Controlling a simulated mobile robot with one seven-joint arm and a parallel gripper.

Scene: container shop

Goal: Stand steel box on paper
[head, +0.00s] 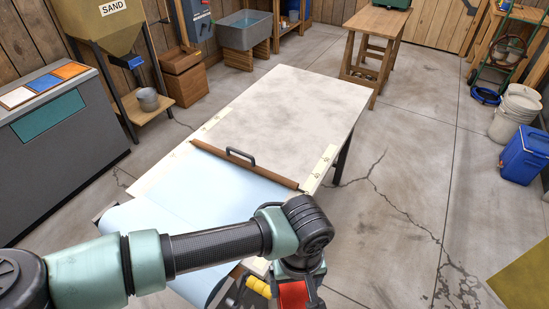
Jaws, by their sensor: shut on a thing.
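The paper (190,190) is a pale blue sheet lying over the near part of a long work table, curving down over its near end. My gripper (293,291) is at the bottom edge, beside the near right corner of the table. It is shut on a red thing (293,297), mostly cut off by the picture edge. I cannot tell whether this is the steel box. No other steel box can be made out.
A brown bar with a dark handle (241,157) lies across the paper's far edge. The pale table top (290,105) beyond is clear. Something with yellow parts (258,286) is left of my gripper. A grey cabinet (60,130) stands left; open floor lies right.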

